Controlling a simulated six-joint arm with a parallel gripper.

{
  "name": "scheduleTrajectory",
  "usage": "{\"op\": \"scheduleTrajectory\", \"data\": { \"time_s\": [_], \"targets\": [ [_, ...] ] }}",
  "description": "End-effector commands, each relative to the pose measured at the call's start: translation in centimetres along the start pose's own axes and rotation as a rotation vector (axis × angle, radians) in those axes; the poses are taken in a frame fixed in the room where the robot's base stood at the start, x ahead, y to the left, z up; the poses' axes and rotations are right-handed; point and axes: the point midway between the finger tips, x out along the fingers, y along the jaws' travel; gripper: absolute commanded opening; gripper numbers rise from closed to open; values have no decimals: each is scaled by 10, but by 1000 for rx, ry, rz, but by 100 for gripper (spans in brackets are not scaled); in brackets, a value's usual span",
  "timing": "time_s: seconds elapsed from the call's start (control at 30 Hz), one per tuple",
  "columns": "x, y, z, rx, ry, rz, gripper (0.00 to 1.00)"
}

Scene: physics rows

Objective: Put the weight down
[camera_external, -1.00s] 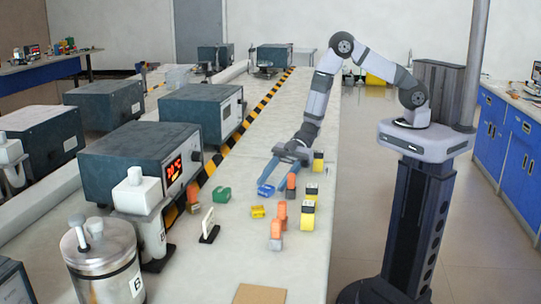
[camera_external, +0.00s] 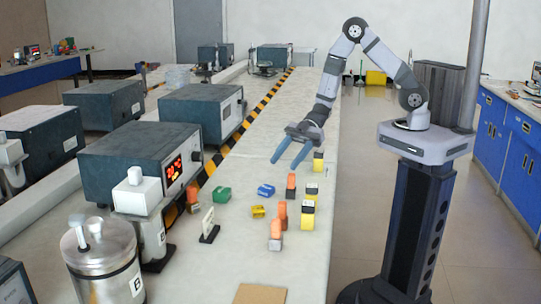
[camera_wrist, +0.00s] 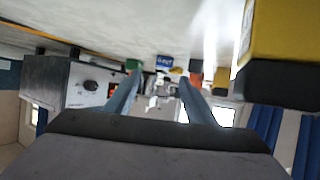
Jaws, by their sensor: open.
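Several small coloured weights stand or lie on the white bench top. A blue weight (camera_external: 265,190) lies on the bench, and it also shows in the wrist view (camera_wrist: 165,63). My gripper (camera_external: 284,165) is open and empty, above the bench and behind the blue weight, apart from it. Its two blue fingers are spread, and they also show in the wrist view (camera_wrist: 159,80). Nothing is between them. Which weight the task means is not marked.
A green block (camera_external: 222,195), a yellow block (camera_external: 257,211), several orange weights (camera_external: 291,186) and several yellow-and-black weights (camera_external: 307,218) surround the blue one. A white label stand (camera_external: 208,226) is at the left.

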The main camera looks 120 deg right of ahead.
Motion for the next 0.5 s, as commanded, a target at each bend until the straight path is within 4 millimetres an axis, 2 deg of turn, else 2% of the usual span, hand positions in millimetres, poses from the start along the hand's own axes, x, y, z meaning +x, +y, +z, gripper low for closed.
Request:
{"op": "scheduleTrajectory", "data": {
  "time_s": [0.17,0.3,0.37,0.5],
  "targets": [
    [11,9,-3,-40,-155,109,50],
    [8,10,-4,-45,-334,230,50],
    [2,4,-4,-31,-417,276,50],
    [-21,-26,1,35,-602,347,50]
  ]
}}
